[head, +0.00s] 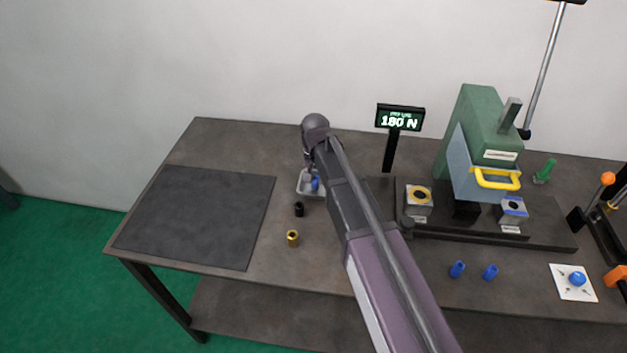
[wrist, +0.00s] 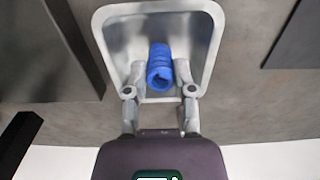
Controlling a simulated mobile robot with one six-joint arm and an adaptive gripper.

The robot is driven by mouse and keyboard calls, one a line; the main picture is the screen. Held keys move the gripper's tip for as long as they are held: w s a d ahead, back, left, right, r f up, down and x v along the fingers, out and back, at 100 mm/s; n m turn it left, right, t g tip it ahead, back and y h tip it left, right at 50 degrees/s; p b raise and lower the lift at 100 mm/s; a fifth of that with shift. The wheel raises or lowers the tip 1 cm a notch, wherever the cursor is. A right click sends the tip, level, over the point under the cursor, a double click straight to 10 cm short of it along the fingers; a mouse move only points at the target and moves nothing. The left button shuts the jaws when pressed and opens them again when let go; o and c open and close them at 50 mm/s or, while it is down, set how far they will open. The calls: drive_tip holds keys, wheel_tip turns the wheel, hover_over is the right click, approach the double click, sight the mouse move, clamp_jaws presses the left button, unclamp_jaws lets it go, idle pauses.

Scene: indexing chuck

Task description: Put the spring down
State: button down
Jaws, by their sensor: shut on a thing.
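In the wrist view my gripper (wrist: 159,80) has its two fingers closed on a blue spring (wrist: 160,66). The spring is seen over a light grey metal tray (wrist: 104,22) with a raised rim. I cannot tell whether the spring touches the tray floor. My arm hides part of the tray and most of the gripper there.
A dark mat (head: 195,215) covers the table's left part. A black cylinder (head: 299,209) and a brass cylinder (head: 292,238) stand in front of the tray. A display (head: 400,118) reading 180 N and a green press (head: 480,130) stand to the right. Two blue pieces (head: 457,269) stand at the front.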

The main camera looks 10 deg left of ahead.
sight(315, 177)
drive_tip(key=shift+f, duration=0.1)
drive_tip(key=shift+c, duration=2.2)
unclamp_jaws()
drive_tip(key=shift+r, duration=0.2)
wheel_tip(315, 177, up, 12)
drive_tip(key=p, duration=1.2)
